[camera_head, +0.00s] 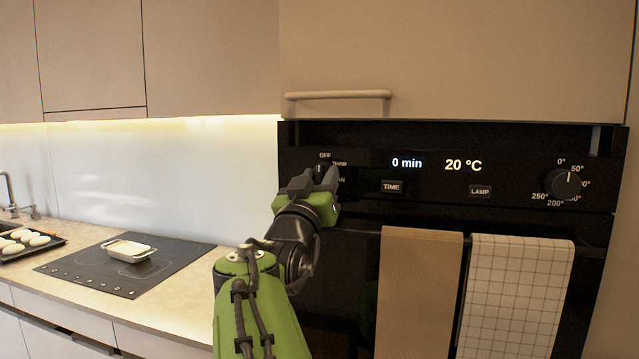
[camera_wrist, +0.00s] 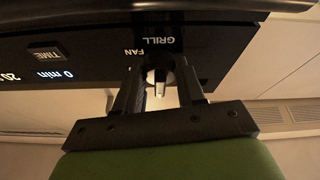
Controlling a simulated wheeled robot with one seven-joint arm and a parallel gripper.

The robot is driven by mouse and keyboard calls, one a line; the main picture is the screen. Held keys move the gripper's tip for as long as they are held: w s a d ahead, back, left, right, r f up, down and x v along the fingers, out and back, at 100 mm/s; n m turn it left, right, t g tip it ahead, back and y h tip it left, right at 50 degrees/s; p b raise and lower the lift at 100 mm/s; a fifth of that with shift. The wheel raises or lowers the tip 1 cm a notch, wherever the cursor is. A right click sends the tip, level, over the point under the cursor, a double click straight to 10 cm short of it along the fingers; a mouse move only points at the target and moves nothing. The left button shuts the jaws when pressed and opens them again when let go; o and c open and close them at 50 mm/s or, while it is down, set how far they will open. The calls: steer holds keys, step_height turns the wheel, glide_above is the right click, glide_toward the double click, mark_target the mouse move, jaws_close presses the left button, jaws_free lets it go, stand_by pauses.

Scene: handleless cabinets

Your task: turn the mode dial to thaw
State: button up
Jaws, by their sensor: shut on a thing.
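The mode dial (camera_wrist: 159,77) is a small dark knob on the black oven panel. In the wrist view it sits between the two fingers of my gripper (camera_wrist: 163,88), which is shut on it. A pale strip shows on the knob, but I cannot tell which setting it points to. In the head view my gripper (camera_head: 318,180) is at the panel's left end and covers most of the dial. The labels OFF, THAW and part of FAN show around it there. GRILL and FAN show in the wrist view, turned over.
The oven panel (camera_head: 435,205) also bears a TIME button (camera_head: 391,187), a LAMP button (camera_head: 480,192) and a temperature dial (camera_head: 567,183). The display reads 0 min and 20 °C. Two towels (camera_head: 418,290) (camera_head: 515,295) hang below. A hob (camera_head: 125,263) with a white dish is at left.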

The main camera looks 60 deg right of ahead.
steer(key=m+g+b, duration=0.1)
steer(key=m, duration=0.1)
steer(key=m+g+b, duration=0.1)
steer(key=m, duration=0.1)
steer(key=shift+w+f+b, duration=0.15)
steer(key=shift+b, duration=0.25)
steer(key=m+g+b, duration=0.1)
steer(key=m, duration=0.1)
steer(key=shift+m+g, duration=0.3)
steer(key=shift+m, duration=0.1)
steer(key=m, duration=0.2)
steer(key=m+g, duration=0.1)
steer(key=m+g+y, duration=0.1)
steer(key=m, duration=0.1)
steer(key=shift+w+r+m, duration=0.2)
steer(key=shift+r+m, duration=0.1)
steer(key=shift+a+m+g+y+p, duration=0.1)
steer(key=shift+m+g+y+p, duration=0.6)
steer(key=shift+m, duration=0.9)
steer(key=o, duration=1)
steer(key=shift+o, duration=0.2)
steer(key=shift+r, duration=0.1)
